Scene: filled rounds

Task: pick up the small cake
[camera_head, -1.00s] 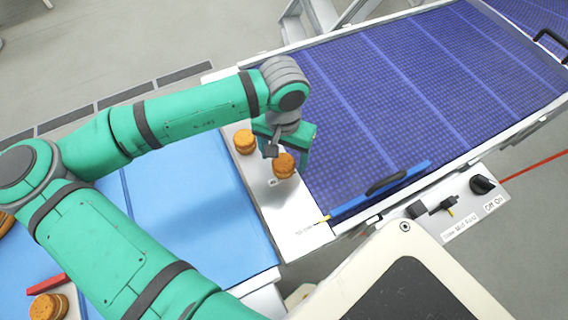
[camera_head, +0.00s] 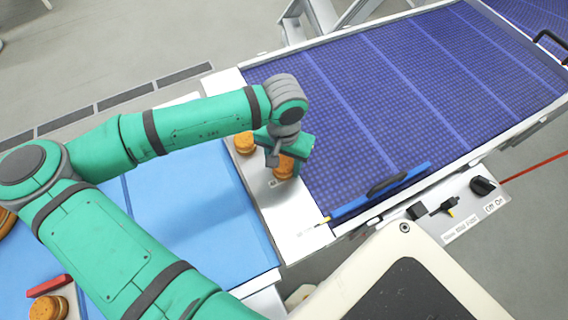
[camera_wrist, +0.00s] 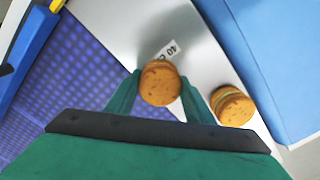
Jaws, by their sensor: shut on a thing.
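A small round brown cake (camera_head: 283,166) is at my gripper (camera_head: 288,160), over the silver plate between the blue surface and the belt. In the wrist view the cake (camera_wrist: 160,83) sits between the two green fingers of my gripper (camera_wrist: 160,92), which are shut on it from both sides. The fingers partly hide it in the head view. I cannot tell whether it still touches the plate. A second cake (camera_head: 244,142) with a pale filling stands on the plate beside it; it also shows in the wrist view (camera_wrist: 232,106).
The silver plate (camera_head: 300,226) lies between the light blue surface (camera_head: 205,215) and the dark blue belt (camera_head: 430,75). Another cake (camera_head: 48,307) and a red block (camera_head: 49,286) are at lower left.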

